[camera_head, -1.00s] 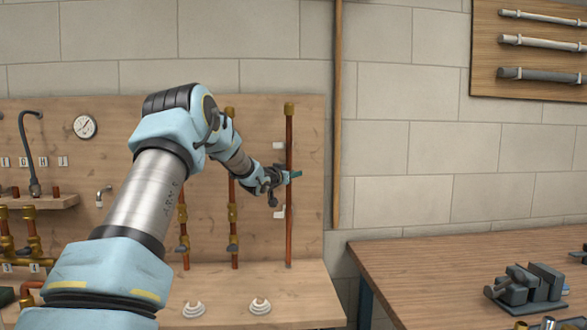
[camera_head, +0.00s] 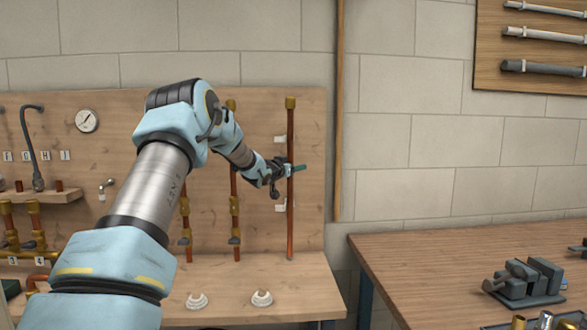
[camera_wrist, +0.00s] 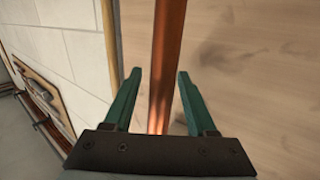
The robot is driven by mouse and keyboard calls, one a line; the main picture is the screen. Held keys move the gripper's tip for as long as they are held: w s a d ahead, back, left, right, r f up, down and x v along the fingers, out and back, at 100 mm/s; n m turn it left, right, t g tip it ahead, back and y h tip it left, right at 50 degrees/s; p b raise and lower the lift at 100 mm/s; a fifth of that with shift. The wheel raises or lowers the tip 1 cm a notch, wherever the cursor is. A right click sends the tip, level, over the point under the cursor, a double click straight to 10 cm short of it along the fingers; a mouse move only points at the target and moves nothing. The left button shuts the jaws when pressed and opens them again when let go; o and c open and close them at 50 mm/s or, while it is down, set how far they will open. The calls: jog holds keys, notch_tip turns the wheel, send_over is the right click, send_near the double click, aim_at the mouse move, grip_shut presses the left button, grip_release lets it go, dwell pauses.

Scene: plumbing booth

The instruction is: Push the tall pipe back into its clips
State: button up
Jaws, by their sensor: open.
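The tall copper pipe (camera_head: 290,220) stands upright at the right end of the wooden back panel, with a brass cap on top. Two white clips show just left of it, an upper clip (camera_head: 280,140) and a lower clip (camera_head: 280,206). My gripper (camera_head: 296,168) is at the pipe's middle height, between the two clips. In the wrist view the pipe (camera_wrist: 167,60) runs between the green fingers of my gripper (camera_wrist: 157,95). The fingers are open, with a gap on each side of the pipe.
Two shorter copper pipes with valves, one of them here (camera_head: 235,220), stand left of the tall pipe. Two white fittings (camera_head: 262,298) lie on the panel's shelf. A wooden workbench (camera_head: 420,260) with a vise (camera_head: 525,280) is at the right.

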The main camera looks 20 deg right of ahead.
jog(key=b+v, duration=0.3)
jog(key=v, duration=0.8)
jog(key=shift+b, duration=0.35)
